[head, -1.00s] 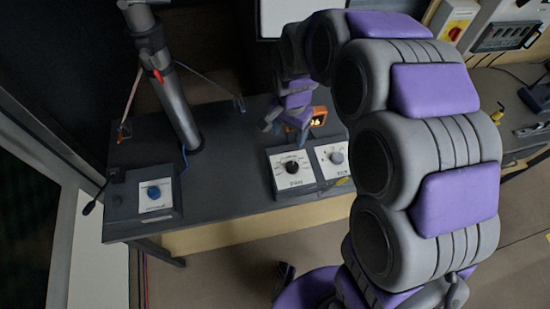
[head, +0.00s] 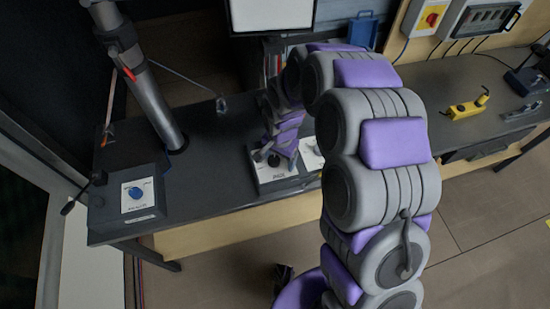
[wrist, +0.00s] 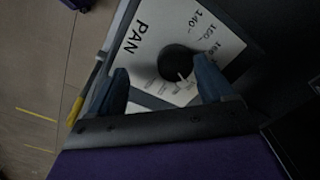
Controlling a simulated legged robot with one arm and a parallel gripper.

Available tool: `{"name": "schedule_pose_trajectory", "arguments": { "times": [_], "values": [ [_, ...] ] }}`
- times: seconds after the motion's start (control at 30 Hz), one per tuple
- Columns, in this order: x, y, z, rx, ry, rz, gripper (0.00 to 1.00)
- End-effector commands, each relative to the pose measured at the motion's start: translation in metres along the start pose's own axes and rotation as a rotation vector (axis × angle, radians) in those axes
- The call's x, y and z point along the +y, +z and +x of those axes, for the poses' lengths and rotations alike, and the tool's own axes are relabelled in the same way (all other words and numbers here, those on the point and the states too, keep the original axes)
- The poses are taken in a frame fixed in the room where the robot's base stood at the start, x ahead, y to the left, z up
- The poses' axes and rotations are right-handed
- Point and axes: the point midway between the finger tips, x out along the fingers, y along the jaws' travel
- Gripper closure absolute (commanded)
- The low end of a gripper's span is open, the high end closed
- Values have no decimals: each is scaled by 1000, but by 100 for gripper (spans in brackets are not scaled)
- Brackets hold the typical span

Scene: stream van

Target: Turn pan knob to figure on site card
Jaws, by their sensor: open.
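The pan knob is a round black knob; in the head view (head: 274,160) it is partly covered by my gripper. In the wrist view the knob (wrist: 183,62) sits on a white panel (wrist: 137,62) marked PAN, with figures around it; 140 reads, others are tilted and less clear. A light mark shows on the knob's near side. My gripper (wrist: 162,68) is open, its blue-grey fingertips above the panel, one close to the knob and the other apart from it. In the head view my gripper (head: 275,150) is over the pan box. I cannot make out a site card.
A second white-topped control box (head: 312,151) stands right beside the pan box. A yellow tool (head: 465,109) lies on the right bench. A screen (head: 272,14) is at the back.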

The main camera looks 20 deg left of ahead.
Motion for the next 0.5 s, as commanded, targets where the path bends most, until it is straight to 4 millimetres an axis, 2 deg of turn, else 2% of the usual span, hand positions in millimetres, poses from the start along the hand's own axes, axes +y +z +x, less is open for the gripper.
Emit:
{"name": "schedule_pose_trajectory", "arguments": {
  "times": [0.1,0.3,0.5],
  "values": [
    [-7,3,9,0,20,-3,30],
    [-16,6,10,6,26,-4,30],
    [-11,4,8,3,16,-3,49]
  ]
}}
